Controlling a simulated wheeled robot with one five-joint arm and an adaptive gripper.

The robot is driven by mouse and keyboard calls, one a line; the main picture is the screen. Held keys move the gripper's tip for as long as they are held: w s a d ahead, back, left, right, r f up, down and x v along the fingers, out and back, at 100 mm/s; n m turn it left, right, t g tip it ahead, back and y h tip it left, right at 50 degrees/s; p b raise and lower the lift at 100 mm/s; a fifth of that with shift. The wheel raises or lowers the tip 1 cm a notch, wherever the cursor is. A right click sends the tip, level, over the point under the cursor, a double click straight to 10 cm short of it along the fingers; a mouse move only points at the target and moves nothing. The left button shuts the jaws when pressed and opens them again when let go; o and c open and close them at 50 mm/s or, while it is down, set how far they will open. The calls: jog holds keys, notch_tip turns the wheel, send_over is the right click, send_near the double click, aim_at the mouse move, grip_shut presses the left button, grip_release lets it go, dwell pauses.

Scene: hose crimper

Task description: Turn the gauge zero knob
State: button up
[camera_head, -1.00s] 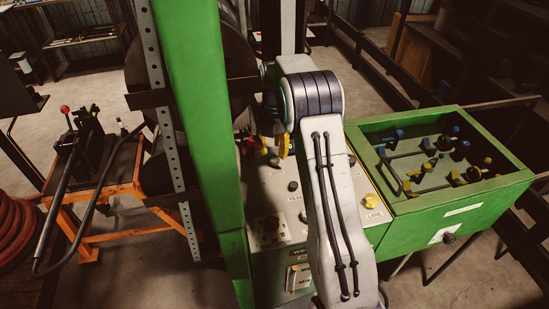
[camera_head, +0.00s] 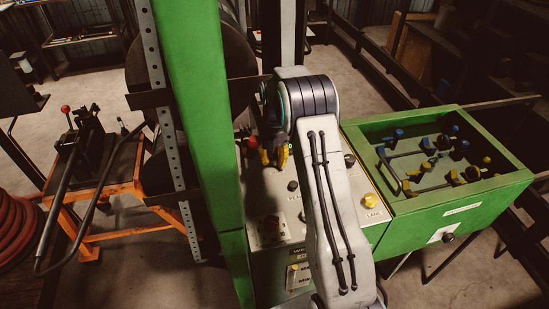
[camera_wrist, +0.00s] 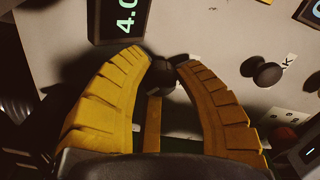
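A small dark round knob (camera_wrist: 164,74) sits on the pale panel (camera_wrist: 215,35) beside a black display (camera_wrist: 119,18) with green digits "4.0" in the wrist view. No label for this knob is readable. My gripper (camera_wrist: 167,62) has two yellow ribbed fingers, with their tips on either side of the knob. The tips are very near it or touching; I cannot tell whether they press on it. In the head view my gripper (camera_head: 274,157) points down at the upper part of the control panel (camera_head: 266,205), and my arm hides part of the panel.
Another black knob (camera_wrist: 264,73) stands to the right in the wrist view, with a red button (camera_wrist: 284,137) below it. A yellow button (camera_head: 369,200) is on the panel's right. A green bin (camera_head: 455,212) stands right; a green post (camera_head: 200,130) rises close on the left.

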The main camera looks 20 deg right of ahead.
aim_at(275, 157)
grip_shut()
jog(key=shift+n, duration=0.7)
jog(key=shift+o, duration=1.3)
grip_release()
jog(key=shift+r, duration=0.1)
notch_tip(275, 157, up, 12)
